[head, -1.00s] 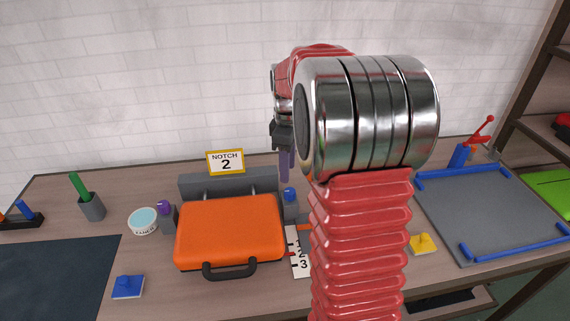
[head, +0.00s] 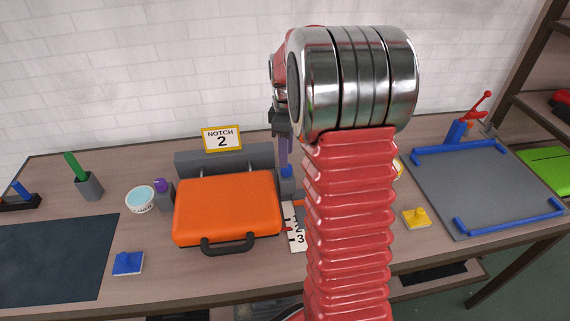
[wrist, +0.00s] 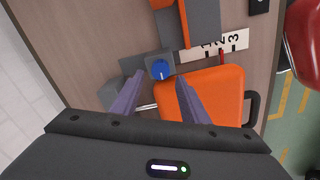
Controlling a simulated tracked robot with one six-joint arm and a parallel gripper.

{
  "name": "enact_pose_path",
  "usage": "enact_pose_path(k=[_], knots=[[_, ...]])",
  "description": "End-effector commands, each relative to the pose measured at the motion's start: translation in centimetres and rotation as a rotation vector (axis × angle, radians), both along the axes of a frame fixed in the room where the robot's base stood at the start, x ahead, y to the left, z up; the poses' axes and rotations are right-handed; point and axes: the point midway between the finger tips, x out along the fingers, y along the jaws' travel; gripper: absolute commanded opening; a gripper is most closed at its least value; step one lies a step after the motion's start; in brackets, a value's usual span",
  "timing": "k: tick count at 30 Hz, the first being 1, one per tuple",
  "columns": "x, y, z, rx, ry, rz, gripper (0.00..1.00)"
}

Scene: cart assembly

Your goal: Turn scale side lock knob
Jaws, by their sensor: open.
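The blue knob (head: 287,172) stands on a grey block at the right rear corner of the orange case (head: 228,208), beside the number scale (head: 297,230). In the wrist view the blue knob (wrist: 160,69) has a small white mark on its edge. My gripper (wrist: 159,76) is open, and its two purple fingers appear on either side of the knob, apart from it in the picture. In the head view my gripper (head: 284,160) is just above and behind the knob; exact height is hard to tell. A purple knob (head: 161,185) sits at the case's left side.
A yellow-framed sign (head: 222,139) reading "NOTCH 2" stands behind the case. A grey board (head: 470,190) with blue rails lies right.

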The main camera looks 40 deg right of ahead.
Motion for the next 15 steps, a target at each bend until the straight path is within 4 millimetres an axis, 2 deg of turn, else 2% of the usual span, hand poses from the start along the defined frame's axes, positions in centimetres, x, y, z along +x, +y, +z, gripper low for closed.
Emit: enact_pose_path(k=[15], knots=[[-0.1, 0.0, -5.6, 0.001, 0.002, -0.001, 0.41]])
